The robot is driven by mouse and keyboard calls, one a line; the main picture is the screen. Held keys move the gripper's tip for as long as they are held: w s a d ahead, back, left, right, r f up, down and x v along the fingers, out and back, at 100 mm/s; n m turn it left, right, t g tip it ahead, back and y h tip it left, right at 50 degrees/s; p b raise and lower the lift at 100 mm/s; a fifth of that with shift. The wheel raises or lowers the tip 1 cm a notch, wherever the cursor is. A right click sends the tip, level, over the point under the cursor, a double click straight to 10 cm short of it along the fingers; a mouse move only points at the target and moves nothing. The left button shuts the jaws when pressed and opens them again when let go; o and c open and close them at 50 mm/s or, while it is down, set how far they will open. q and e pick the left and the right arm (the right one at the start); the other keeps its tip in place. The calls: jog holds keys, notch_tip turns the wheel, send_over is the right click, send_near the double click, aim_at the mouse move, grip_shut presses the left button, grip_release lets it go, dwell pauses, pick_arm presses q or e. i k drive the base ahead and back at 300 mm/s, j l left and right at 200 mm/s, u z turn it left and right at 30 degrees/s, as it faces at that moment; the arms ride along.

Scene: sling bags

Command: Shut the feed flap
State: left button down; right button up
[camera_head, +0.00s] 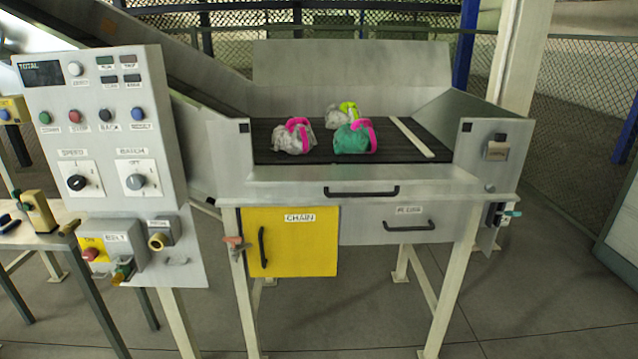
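A grey metal feed machine fills the middle of the view. A grey front panel (290,195) with a black bar handle (361,191) runs along the front edge of its feed bed; it looks folded down, and I cannot tell for sure that it is the feed flap. The black belt bed (385,147) behind it is exposed from above. Several sling bags lie on it: a grey one with a pink strap (290,138), a green one with a pink strap (350,140), and a pale one with a yellow-green strap (340,114). Neither gripper is in view.
A control panel (100,130) stands at the left front. Below the bed are a closed yellow CHAIN door (292,255) and a grey panel (370,226) with a handle. A tall grey back plate (350,63) stands upright. The floor in front is clear.

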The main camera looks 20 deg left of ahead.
aim_at(397, 174)
jog(key=i+j+z, duration=0.4)
jog(key=i+j, duration=0.6)
